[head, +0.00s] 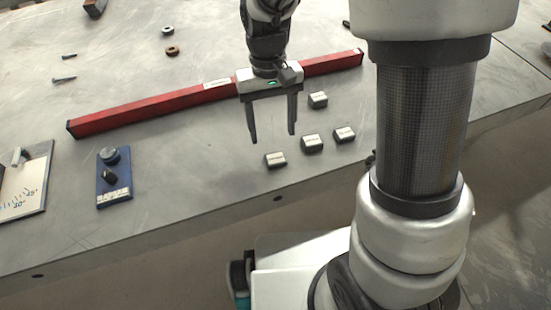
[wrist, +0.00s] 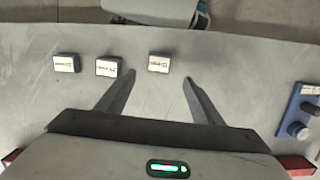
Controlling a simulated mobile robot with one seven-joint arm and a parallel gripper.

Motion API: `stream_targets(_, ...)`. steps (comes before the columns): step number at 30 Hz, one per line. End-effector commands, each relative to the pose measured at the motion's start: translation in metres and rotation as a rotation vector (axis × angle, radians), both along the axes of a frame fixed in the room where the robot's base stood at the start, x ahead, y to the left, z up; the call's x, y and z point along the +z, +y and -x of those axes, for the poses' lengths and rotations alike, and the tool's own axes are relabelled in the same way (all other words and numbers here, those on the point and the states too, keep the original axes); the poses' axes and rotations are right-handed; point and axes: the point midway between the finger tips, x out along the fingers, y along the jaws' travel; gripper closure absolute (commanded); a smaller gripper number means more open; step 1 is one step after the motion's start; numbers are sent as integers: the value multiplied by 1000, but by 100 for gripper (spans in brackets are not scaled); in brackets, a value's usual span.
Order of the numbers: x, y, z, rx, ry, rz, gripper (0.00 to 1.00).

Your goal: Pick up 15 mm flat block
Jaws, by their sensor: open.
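Several small dark blocks with white labelled tops lie on the grey table right of and below my gripper in the head view: a front left block (head: 276,160), a middle block (head: 312,143), a right block (head: 344,134) and a back block (head: 317,99). Their labels are too small to read, so I cannot tell which is the 15 mm one. My gripper (head: 273,137) is open and empty, pointing down. In the wrist view the front left block (wrist: 158,63) lies just beyond the fingertips, between their lines. The middle block (wrist: 108,66) and right block (wrist: 66,62) are farther left.
A long red bar (head: 160,109) crosses the table behind my gripper. A blue fixture with a knob (head: 114,185) and an angle plate (head: 25,190) are at left. Washers (head: 172,51) and screws lie farther back. The table's front edge is close to the blocks.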

Motion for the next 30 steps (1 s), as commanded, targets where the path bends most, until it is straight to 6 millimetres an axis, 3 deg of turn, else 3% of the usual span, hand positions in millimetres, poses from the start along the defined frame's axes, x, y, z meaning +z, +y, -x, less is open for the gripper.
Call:
stream_targets(1, -10, 0, 2, 0, 2, 0, 39)
stream_targets(9, -30, -2, 5, -1, 0, 0, 39)
stream_targets(18, -71, -5, 14, -2, 1, 0, 39)
stream_targets(27, -74, -6, 14, -1, -1, -1, 39)
stream_targets(30, -74, -6, 14, -1, -1, -1, 53)
